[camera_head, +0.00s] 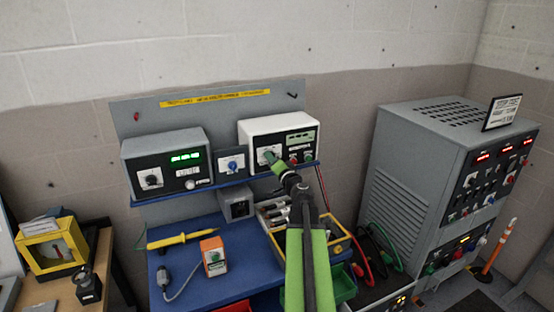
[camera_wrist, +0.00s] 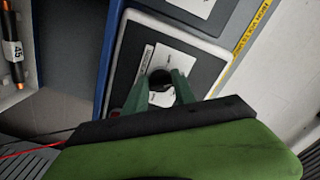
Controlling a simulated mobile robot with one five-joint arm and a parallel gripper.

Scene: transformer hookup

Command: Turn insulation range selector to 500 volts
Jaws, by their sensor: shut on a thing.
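The white-cased tester (camera_head: 278,123) stands on the blue shelf at the right, with a small display and a selector knob on its dark front. My gripper (camera_head: 270,158) reaches up to the left part of that front. In the wrist view, my gripper's green fingers (camera_wrist: 163,82) are shut on the dark round selector knob (camera_wrist: 160,75), which sits on a white label plate (camera_wrist: 175,60). The fingers partly cover the plate, and its print is too small to read. Which mark the knob points to cannot be told. In the head view my gripper hides the knob.
A grey meter (camera_head: 165,160) with a green display stands left on the shelf, with a small blue-dial box (camera_head: 231,163) between. An orange tester (camera_head: 213,255) and yellow probe (camera_head: 180,241) lie on the blue bench. A tall grey cabinet (camera_head: 425,150) stands right.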

